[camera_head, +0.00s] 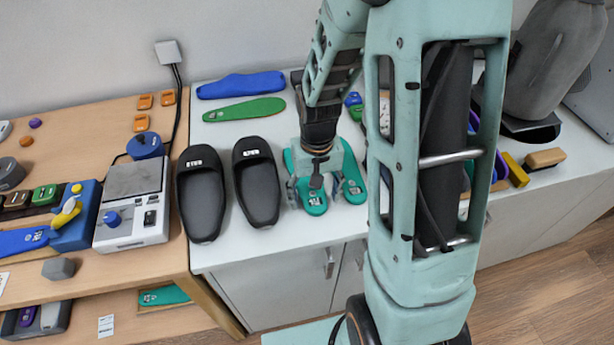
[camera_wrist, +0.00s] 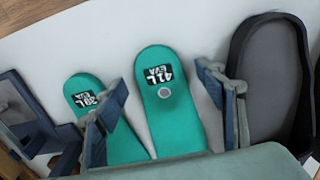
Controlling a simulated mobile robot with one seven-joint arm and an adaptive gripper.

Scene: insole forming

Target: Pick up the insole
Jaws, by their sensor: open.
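Two teal insoles lie flat on the white counter, side by side. The larger one, marked 41L EVA, shows in the wrist view (camera_wrist: 172,115) and in the head view (camera_head: 315,208). The smaller insole (camera_wrist: 84,86), with a label that looks like 39L EVA, lies left of it in the wrist view; it also shows in the head view (camera_head: 354,186). My gripper (camera_wrist: 158,82) is open and empty above the larger insole, which lies between its fingers in the wrist view; it also shows in the head view (camera_head: 318,182). The left finger partly hides the smaller insole.
Two black shoes (camera_head: 201,200) (camera_head: 262,188) stand on the counter left of my gripper; one is close beside my right finger in the wrist view (camera_wrist: 272,85). Blue (camera_head: 240,85) and green (camera_head: 244,109) insoles lie behind. A grey-topped device (camera_head: 135,180) stands on the wooden table.

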